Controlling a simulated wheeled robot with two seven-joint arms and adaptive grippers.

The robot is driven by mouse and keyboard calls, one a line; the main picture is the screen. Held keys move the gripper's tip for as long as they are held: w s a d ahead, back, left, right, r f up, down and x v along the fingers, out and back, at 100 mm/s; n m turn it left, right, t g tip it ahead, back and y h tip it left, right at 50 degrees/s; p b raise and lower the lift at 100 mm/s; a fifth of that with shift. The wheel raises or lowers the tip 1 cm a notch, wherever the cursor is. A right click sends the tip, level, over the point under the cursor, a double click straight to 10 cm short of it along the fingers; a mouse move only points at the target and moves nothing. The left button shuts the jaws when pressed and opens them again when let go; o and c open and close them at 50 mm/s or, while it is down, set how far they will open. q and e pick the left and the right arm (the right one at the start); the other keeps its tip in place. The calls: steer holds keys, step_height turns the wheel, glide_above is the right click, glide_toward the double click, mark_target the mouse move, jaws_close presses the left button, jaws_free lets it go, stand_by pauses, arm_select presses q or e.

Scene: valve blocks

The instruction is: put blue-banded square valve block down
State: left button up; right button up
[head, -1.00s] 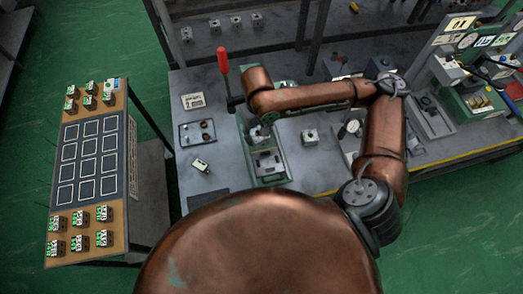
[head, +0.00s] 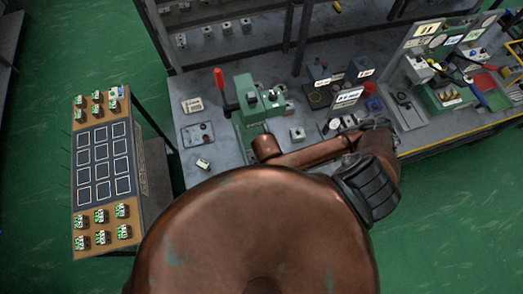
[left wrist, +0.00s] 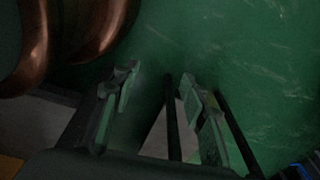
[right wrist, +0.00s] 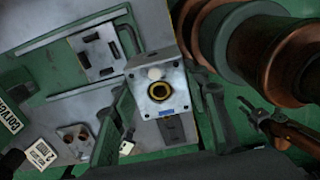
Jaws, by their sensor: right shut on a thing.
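The blue-banded square valve block (right wrist: 156,94) is a grey block with a yellow-ringed dark hole, a pale round knob and a small blue mark. It sits between the fingers of my right gripper (right wrist: 165,112) in the right wrist view. Part of the green press and bench shows below it, and I cannot tell the gap. In the head view my right forearm crosses the bench front, and the gripper and held block are hidden. My left gripper (left wrist: 158,88) is open and empty in the left wrist view, above a green floor.
A green press (head: 255,102) with a red-handled lever (head: 221,88) stands on the bench. Small blocks (head: 297,134) (head: 203,164) lie on either side of it. A side table (head: 77,200) at left has outlined squares, free in the middle, with several green-white blocks at both ends.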

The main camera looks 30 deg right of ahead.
steer(key=shift+w+f+b, duration=0.15)
steer(key=shift+b, duration=0.15)
steer(key=w+d+f+b, duration=0.1)
steer(key=w+f+b, duration=0.1)
steer(key=w+b, duration=0.1)
steer(key=w+d+f+b, duration=0.2)
steer(key=w+f+b, duration=0.1)
steer(key=b, duration=0.3)
steer(key=w+d+f+b, duration=0.2)
steer(key=w+f+b, duration=0.1)
steer(key=w+b, duration=0.2)
steer(key=shift+w+f, duration=0.15)
steer(key=shift+w+d+f, duration=0.2)
steer(key=shift+f, duration=0.1)
steer(key=f, duration=0.3)
steer(key=shift+w+d+f, duration=0.1)
steer(key=shift+w, duration=0.15)
arm_select(q)
step_height(320, 180, down, 15)
steer(key=s, duration=0.2)
steer(key=shift+s, duration=0.2)
arm_select(e)
steer(key=shift+f, duration=0.25)
steer(key=shift+f, duration=0.55)
steer(key=o, duration=1.6)
steer(key=shift+c, duration=0.2)
